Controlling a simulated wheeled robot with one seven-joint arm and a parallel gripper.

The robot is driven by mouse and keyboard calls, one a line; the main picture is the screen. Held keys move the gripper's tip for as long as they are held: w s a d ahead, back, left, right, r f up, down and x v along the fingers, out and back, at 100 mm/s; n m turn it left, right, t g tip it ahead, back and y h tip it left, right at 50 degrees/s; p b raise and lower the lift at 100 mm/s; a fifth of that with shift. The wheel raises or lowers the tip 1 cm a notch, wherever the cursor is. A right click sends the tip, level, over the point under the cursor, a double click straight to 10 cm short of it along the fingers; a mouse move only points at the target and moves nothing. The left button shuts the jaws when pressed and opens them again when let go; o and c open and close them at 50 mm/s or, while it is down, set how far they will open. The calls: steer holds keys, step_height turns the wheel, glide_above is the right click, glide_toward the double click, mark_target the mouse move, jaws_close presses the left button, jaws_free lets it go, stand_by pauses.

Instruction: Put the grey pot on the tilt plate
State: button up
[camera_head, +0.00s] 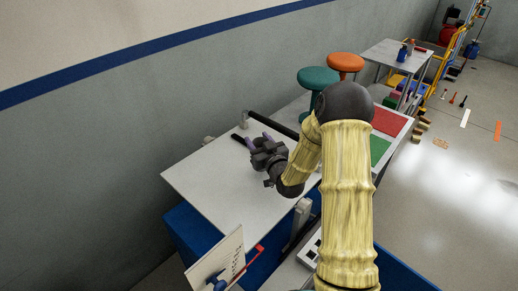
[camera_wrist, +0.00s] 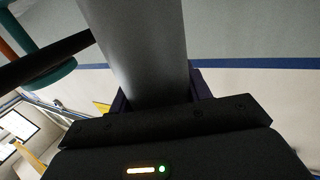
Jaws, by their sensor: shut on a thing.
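My gripper (camera_head: 259,139) is over the far part of the pale table, its dark purple fingers pointing away from me. In the wrist view my gripper (camera_wrist: 160,95) is shut on a smooth grey body, which looks like the grey pot (camera_wrist: 145,45). It fills the space between the fingers and runs out of the top of the picture. Its ends are hidden, and I cannot make it out in the head view. I cannot tell for sure which surface is the tilt plate; a tilted cream plate (camera_head: 217,262) stands at the near edge.
The pale tabletop (camera_head: 205,185) is mostly clear. A black rod (camera_head: 272,126) on a grey post lies beyond my gripper. A small grey object (camera_head: 208,140) sits at the wall edge. Teal (camera_head: 318,77) and orange (camera_head: 346,62) stools stand behind. Red (camera_head: 389,120) and green (camera_head: 379,149) panels lie right.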

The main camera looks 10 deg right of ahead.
steer(key=shift+f, duration=1.7)
steer(key=shift+f, duration=0.2)
steer(key=o, duration=1.3)
steer(key=shift+r, duration=0.1)
steer(key=shift+r, duration=0.1)
steer(key=shift+s, duration=0.2)
steer(key=b+v, duration=0.3)
steer(key=v, duration=0.8)
steer(key=shift+s, duration=0.3)
